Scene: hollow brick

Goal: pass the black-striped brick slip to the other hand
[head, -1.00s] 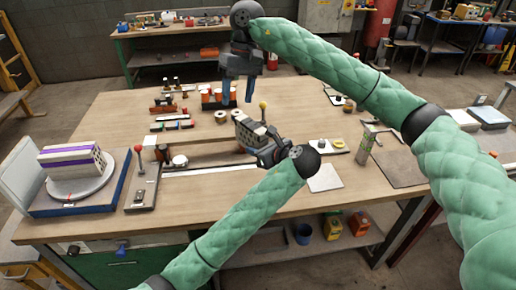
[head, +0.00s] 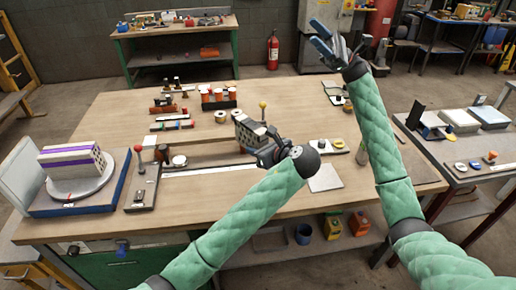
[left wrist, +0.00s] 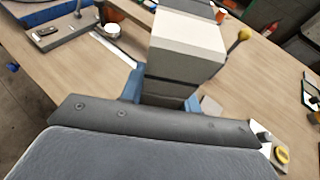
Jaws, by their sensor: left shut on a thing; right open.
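The black-striped brick slip (left wrist: 188,40) is pale, with a dark band across it in the left wrist view. My left gripper (left wrist: 165,92) is shut on it, with blue fingers on either side. In the head view the slip (head: 250,129) shows at the end of my left arm, above the middle of the bench, partly hidden by the gripper (head: 262,142). My right gripper (head: 322,40) is open and empty, raised high at the upper right, well apart from the slip.
A purple-striped hollow brick (head: 72,163) sits on a round turntable (head: 82,192) at the left. A yellow-knobbed rod (head: 263,106) stands just behind the slip. Orange-topped pots (head: 217,98) stand in a rack farther back. The bench's right part holds a pale square plate (head: 325,178).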

